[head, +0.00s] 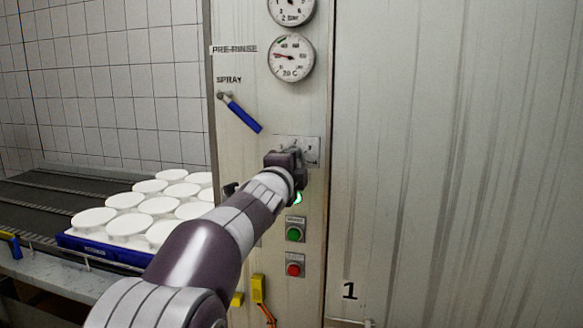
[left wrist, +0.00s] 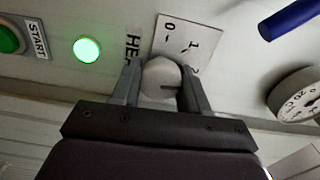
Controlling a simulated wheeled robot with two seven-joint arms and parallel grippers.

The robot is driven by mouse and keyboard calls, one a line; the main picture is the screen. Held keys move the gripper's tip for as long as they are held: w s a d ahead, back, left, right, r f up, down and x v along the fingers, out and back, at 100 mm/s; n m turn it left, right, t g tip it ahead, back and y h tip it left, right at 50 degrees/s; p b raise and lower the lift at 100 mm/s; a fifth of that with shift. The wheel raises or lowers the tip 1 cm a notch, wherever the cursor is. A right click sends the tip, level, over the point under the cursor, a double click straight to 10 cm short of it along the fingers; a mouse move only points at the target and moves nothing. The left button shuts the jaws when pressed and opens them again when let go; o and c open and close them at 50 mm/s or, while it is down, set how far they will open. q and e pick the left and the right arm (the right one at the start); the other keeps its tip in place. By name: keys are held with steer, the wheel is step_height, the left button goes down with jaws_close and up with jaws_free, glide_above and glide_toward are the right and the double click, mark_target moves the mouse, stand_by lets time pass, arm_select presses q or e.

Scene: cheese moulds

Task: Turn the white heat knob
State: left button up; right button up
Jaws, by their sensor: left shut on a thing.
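The white heat knob (left wrist: 161,77) shows in the left wrist view, round with a dark pointer slot. My left gripper (left wrist: 158,88) is shut on it, one finger on each side. Behind it is a scale plate (left wrist: 186,40) with 0 and 1 marks; further marks are partly covered. In the head view my left gripper (head: 287,160) is at the scale plate (head: 311,150) and hides the knob. My right gripper is in neither view.
A lit green lamp (left wrist: 87,50), a green start button (head: 295,233) and a red button (head: 294,269) sit below the knob. A blue-handled spray lever (head: 243,115) and a dial gauge (head: 291,57) are above. White moulds (head: 127,222) stand at left.

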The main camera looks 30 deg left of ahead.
arm_select(q)
steer(key=shift+f+m, duration=0.1)
steer(key=shift+m, duration=0.2)
stand_by(4.0)
steer(key=o, duration=1)
steer(key=shift+w+d, duration=0.1)
steer(key=shift+d, duration=0.05)
steer(key=v, duration=1.2)
steer(key=shift+s+d+b, duration=0.15)
steer(key=shift+s+b, duration=0.15)
steer(key=shift+b, duration=0.1)
steer(key=shift+o, duration=0.2)
